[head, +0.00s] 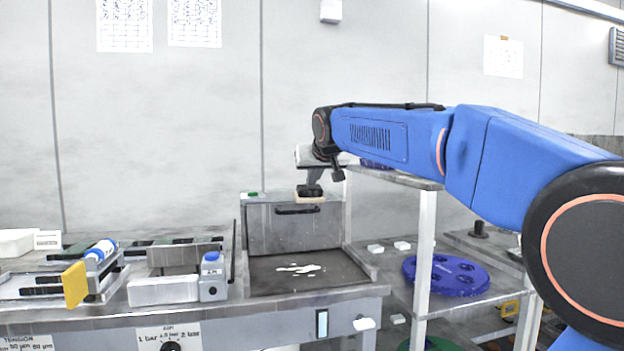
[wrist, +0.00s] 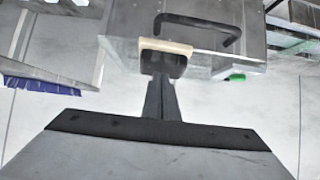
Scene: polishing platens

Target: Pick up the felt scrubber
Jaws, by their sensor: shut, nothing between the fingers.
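The felt scrubber appears to be a small cream block (head: 310,198), just above the top edge of the grey metal lid in the head view. In the wrist view the cream block (wrist: 178,45) lies right at the tip of my gripper, partly hidden behind its dark end. My gripper (head: 312,187) points down from the wrist directly over the block; it also shows in the wrist view (wrist: 163,68). Its fingers are shut together with nothing between them. I cannot tell whether the fingertips touch the block.
The raised lid (head: 290,228) with a black handle stands behind a dark basin (head: 305,275) with white splashes. A grey-white bottle (head: 212,278) stands left of the basin.

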